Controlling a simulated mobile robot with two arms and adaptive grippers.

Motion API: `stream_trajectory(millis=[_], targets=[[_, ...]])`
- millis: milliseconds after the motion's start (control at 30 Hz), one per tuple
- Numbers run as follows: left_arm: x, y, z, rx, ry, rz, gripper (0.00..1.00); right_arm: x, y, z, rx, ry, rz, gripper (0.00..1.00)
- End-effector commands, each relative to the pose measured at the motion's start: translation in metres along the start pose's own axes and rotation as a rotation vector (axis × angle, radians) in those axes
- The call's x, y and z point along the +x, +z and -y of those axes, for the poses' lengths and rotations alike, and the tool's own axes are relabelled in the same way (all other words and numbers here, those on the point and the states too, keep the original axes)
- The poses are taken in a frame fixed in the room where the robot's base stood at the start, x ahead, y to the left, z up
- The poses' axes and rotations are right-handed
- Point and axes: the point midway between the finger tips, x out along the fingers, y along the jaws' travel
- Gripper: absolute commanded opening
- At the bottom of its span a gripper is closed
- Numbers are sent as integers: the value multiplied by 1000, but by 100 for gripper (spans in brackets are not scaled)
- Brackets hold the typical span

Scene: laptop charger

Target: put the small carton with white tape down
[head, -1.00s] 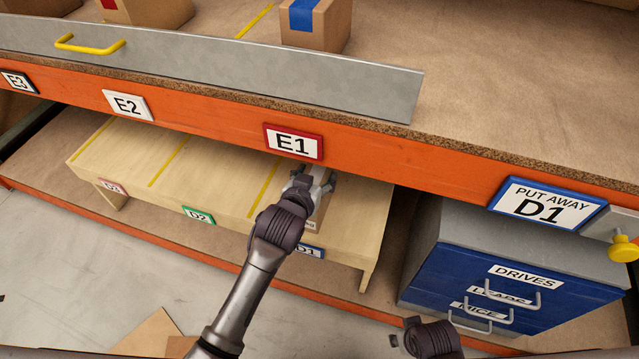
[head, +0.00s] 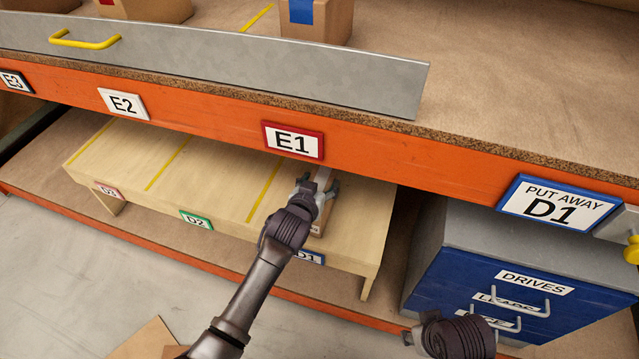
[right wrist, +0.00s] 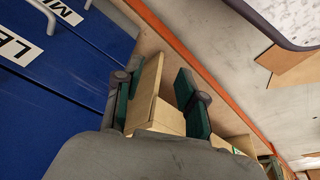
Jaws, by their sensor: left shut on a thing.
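The small carton (head: 319,227) is brown, with a pale strip of tape on top, and is on or just above the low wooden bench (head: 225,185) in the D1 section. My left gripper (head: 318,188) is shut on the carton from above and hides part of it.
The orange shelf beam (head: 400,160) with the E1 sign (head: 292,141) hangs close above the left gripper. A blue drawer cabinet (head: 470,285) stands right of the bench. The D2 and D3 sections are clear where visible. Loose cardboard (head: 150,340) lies on the floor.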

Motion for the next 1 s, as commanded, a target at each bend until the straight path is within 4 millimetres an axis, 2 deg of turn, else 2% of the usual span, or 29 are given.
stream_trajectory(millis=[33, 200, 233, 367, 800, 1000], targets=[[0, -5, 0, 0, 1, -10, 0, 0, 0, 0, 0, 0, 0, 40], [0, -3, 0, 0, 1, -10, 0, -1, 0, 0, 0, 0, -1, 40], [1, 2, 0, 0, 0, 0, 68, -2, -1, 0, 0, 0, -2, 40], [0, 1, 0, 0, 0, 0, 89, -3, -1, 0, 0, 0, -3, 40], [-4, -1, 0, 0, 0, 1, 91, -4, -2, 0, 1, 0, -8, 40], [-32, -2, 0, 0, 0, 1, 91, 32, 6, 2, -3, -4, 21, 40]])
